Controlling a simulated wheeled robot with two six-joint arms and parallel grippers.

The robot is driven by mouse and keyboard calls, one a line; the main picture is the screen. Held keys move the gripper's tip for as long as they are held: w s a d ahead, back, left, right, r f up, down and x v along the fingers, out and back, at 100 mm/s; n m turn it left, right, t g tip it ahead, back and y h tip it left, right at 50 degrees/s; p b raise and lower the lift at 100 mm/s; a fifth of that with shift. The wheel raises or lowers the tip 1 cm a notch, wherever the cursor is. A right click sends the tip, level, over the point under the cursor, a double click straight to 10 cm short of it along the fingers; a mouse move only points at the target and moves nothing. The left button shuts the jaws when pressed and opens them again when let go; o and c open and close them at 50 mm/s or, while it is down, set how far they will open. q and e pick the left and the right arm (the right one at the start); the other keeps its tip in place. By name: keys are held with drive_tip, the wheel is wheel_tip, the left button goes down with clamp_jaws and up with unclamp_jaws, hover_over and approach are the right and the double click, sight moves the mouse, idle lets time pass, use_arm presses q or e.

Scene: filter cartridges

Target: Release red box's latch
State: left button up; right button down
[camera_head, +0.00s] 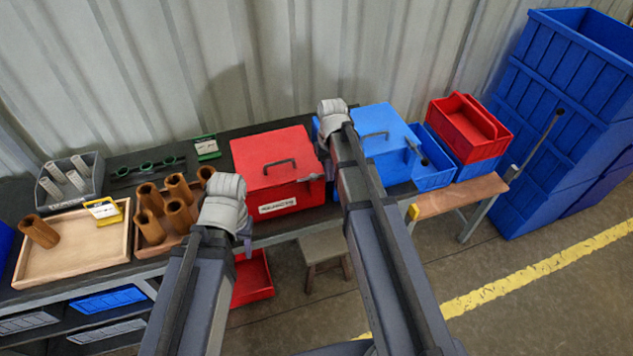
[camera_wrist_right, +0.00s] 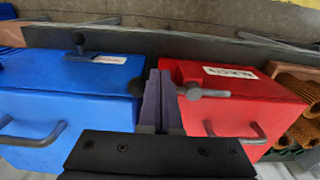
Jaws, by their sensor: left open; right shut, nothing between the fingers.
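The red box (camera_head: 270,150) stands closed on the bench, with a dark handle on its lid; it also fills the right of the wrist view (camera_wrist_right: 235,105). Its latch is a grey bar (camera_wrist_right: 207,93) at the lid edge facing the blue box, and it shows in the head view (camera_head: 310,178). A black knob (camera_wrist_right: 137,86) lies in line with the bar, left of my fingers, which hide the part between. My right gripper (camera_wrist_right: 160,75) is shut and empty, between the two boxes beside the bar; contact is unclear. My left gripper (camera_head: 243,243) is open, in front of the bench.
A blue box (camera_head: 375,120) with its own knobbed lever (camera_wrist_right: 78,45) stands close beside the right gripper. Brown cartridges (camera_head: 178,212) and a wooden tray (camera_head: 65,270) lie on the left. A red bin (camera_head: 252,278) is below the bench, beside a stool (camera_head: 325,248).

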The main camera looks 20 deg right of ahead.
drive_tip(key=shift+s, duration=0.6)
drive_tip(key=shift+r, duration=0.1)
wheel_tip(320, 180, up, 8)
drive_tip(key=p, duration=0.8)
drive_tip(key=s+a+f+n+h+b, duration=0.1)
drive_tip(key=s+a+f+n+b, duration=0.2)
drive_tip(key=s+a+f+b, duration=0.4)
drive_tip(key=s+a, duration=0.9)
drive_tip(key=a, duration=0.1)
